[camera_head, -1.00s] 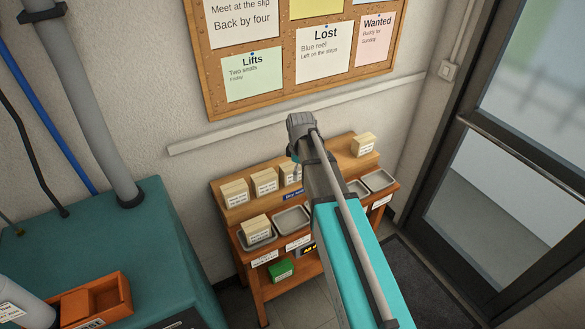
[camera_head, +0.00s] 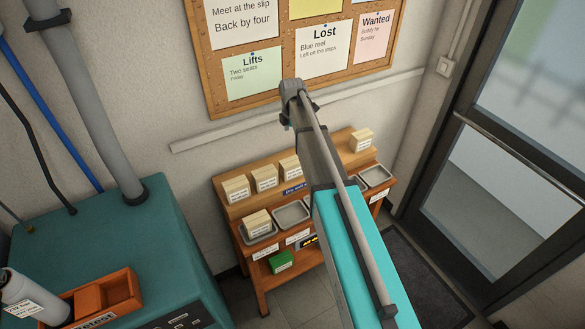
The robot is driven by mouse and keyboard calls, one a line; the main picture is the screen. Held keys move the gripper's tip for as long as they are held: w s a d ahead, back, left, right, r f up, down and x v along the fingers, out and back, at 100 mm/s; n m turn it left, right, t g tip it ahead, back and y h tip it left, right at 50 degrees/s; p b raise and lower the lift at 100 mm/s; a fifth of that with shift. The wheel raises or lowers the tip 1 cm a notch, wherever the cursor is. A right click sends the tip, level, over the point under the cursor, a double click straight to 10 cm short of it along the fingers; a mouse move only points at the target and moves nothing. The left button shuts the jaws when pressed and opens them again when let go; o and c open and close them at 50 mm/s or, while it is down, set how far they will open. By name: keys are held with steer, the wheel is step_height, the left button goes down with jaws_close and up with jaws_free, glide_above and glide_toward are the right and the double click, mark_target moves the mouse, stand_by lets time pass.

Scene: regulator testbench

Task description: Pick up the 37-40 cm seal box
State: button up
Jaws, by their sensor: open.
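Several cream boxes with small white labels stand on the wooden rack: a left box (camera_head: 235,188), a second box (camera_head: 264,178) and a third box (camera_head: 290,167) on the top shelf. A separate box (camera_head: 361,140) stands at that shelf's right end. Another box (camera_head: 257,223) sits in the left metal tray. The labels are too small to read, so I cannot tell which is the 37-40 cm seal box. My gripper (camera_head: 299,112) is at the far end of my arm, above and apart from the boxes. It is open, mostly hidden by my arm, and nothing shows in it.
An empty metal tray (camera_head: 292,215) and a right tray (camera_head: 375,176) lie on the rack's lower step (camera_head: 241,249). A green box (camera_head: 281,262) sits beneath. A cork board (camera_head: 205,70) and wall rail (camera_head: 220,136) are behind. A teal cabinet (camera_head: 165,235) stands left, a door (camera_head: 480,130) right.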

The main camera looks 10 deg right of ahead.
mark_target(292, 160)
steer(key=shift+f, duration=0.1)
step_height(292, 160, down, 8)
steer(key=b, duration=0.8)
steer(key=shift+f+b, duration=0.25)
steer(key=shift+b, duration=0.05)
stand_by(0.3)
steer(key=shift+f+b, duration=2.6)
steer(key=c, duration=1.1)
steer(key=shift+c, duration=0.2)
steer(key=shift+r, duration=0.15)
